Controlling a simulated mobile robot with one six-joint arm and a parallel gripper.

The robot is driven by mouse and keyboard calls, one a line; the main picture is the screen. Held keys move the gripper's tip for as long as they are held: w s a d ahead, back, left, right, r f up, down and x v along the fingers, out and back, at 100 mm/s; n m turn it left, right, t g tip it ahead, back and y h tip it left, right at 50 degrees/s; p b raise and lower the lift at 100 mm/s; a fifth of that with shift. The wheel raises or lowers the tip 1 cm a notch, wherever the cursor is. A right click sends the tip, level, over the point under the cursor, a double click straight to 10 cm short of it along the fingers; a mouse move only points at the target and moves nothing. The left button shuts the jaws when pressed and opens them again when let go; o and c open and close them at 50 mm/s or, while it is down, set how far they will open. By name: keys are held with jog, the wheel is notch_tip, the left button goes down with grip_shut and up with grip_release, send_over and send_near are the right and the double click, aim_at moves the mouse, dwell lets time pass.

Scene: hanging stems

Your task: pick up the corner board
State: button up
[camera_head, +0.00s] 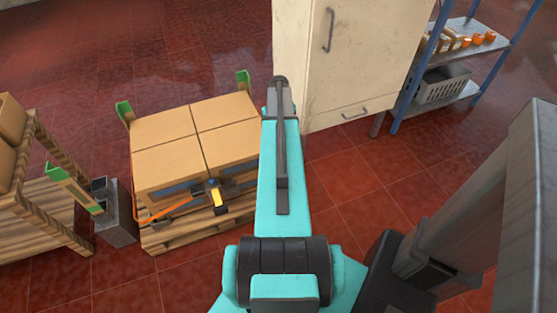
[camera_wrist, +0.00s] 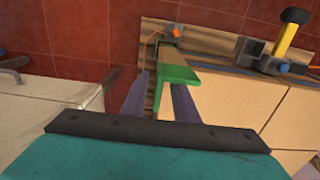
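Green-topped corner boards stand at corners of the box stack; in the head view one shows at the back left (camera_head: 124,112) and one at the back right (camera_head: 243,78). In the wrist view a green corner board (camera_wrist: 178,75) stands upright at a box corner. My gripper (camera_wrist: 160,98) is open, with a dark finger to each side of this board's top; I cannot tell whether they touch it. In the head view my gripper (camera_head: 281,85) is at the end of my turquoise arm, which hides part of the stack's right side.
The cardboard boxes (camera_head: 190,135) sit on a wooden pallet (camera_head: 190,235) with a strapping tool (camera_head: 215,195) at the front. A pale cabinet (camera_head: 350,60) stands close on the right. A grey bin (camera_head: 115,215) holds another board (camera_head: 72,187). A blue shelf (camera_head: 450,60) is beyond.

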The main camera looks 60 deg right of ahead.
jog(key=shift+f, duration=0.1)
jog(key=shift+w+d+f, duration=0.1)
jog(key=shift+d+f, duration=0.05)
jog(key=shift+f, duration=1.1)
jog(key=shift+w+d+f, duration=0.1)
jog(key=shift+d+f, duration=0.05)
jog(key=shift+f, duration=1.1)
grip_shut()
